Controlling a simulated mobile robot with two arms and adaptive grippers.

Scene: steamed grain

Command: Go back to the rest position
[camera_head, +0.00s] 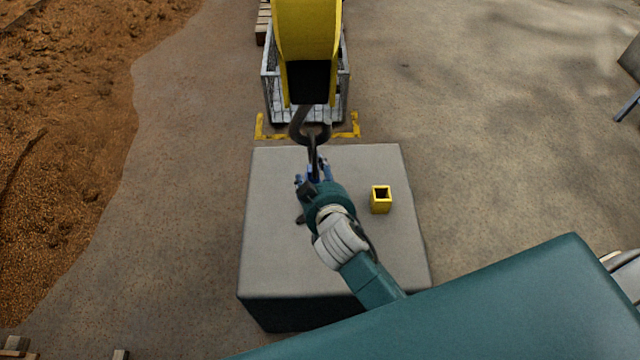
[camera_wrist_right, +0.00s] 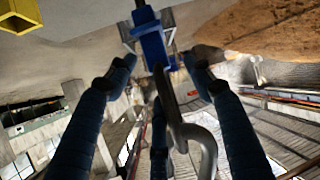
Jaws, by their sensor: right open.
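My right gripper (camera_head: 314,170) is over the grey block, just below the dark hook (camera_head: 312,130) that hangs under a yellow hook block (camera_head: 307,35). In the right wrist view the dark blue fingers of my right gripper (camera_wrist_right: 165,72) are spread apart. The grey metal hook (camera_wrist_right: 193,135) shows between them, with space to the fingers on both sides. A bright blue piece (camera_wrist_right: 153,45) shows at the upper end of the hook's shank; I cannot tell what it belongs to. My left gripper is not in view.
A small yellow square tube (camera_head: 381,200) stands on the grey block (camera_head: 270,240), right of my gripper. Behind are yellow floor marks (camera_head: 262,128) and a wire cage (camera_head: 270,95). Gravel (camera_head: 70,120) lies at left. The ground at right is mostly clear.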

